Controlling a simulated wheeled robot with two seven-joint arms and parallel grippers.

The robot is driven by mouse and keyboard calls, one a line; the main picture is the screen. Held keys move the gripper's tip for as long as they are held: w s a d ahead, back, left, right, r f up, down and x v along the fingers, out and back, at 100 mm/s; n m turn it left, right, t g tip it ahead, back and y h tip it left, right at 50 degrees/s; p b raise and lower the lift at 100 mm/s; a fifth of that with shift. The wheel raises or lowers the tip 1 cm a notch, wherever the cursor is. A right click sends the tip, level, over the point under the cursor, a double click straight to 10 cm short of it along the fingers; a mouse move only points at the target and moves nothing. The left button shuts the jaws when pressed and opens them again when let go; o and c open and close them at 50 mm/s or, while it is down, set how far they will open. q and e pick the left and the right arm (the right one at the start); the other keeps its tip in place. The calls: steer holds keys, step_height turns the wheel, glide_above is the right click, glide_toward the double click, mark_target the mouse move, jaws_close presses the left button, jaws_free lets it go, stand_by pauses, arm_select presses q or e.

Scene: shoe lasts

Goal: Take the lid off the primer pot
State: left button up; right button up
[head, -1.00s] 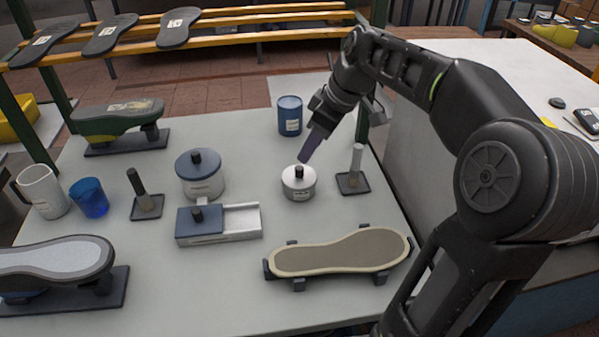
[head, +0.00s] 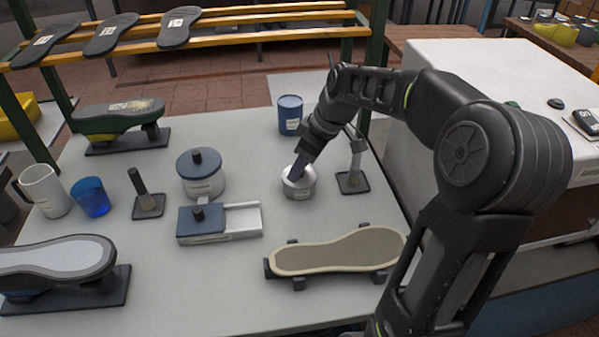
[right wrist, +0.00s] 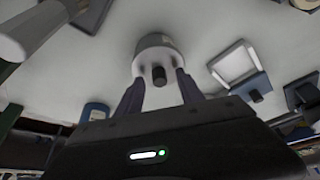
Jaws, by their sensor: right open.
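A small pale pot (head: 299,191) with a label stands on the table right of centre. Its light lid has a dark knob (right wrist: 159,76), seen in the right wrist view; in the head view the fingers hide the knob. My right gripper (head: 297,174) comes down at a tilt over this lid. In the right wrist view its open fingers (right wrist: 159,84) stand on either side of the knob, with gaps showing. A larger pot (head: 203,186) with a blue lid and dark knob stands to the left. I cannot read which label says primer. My left gripper is not in view.
A brush in a stand (head: 354,172) is close right of the small pot, and a blue can (head: 290,115) is behind it. A partly open box (head: 242,221) lies front left, and a sole on a holder (head: 338,252) in front.

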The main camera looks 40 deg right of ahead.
stand_by(0.6)
jaws_close()
stand_by(0.4)
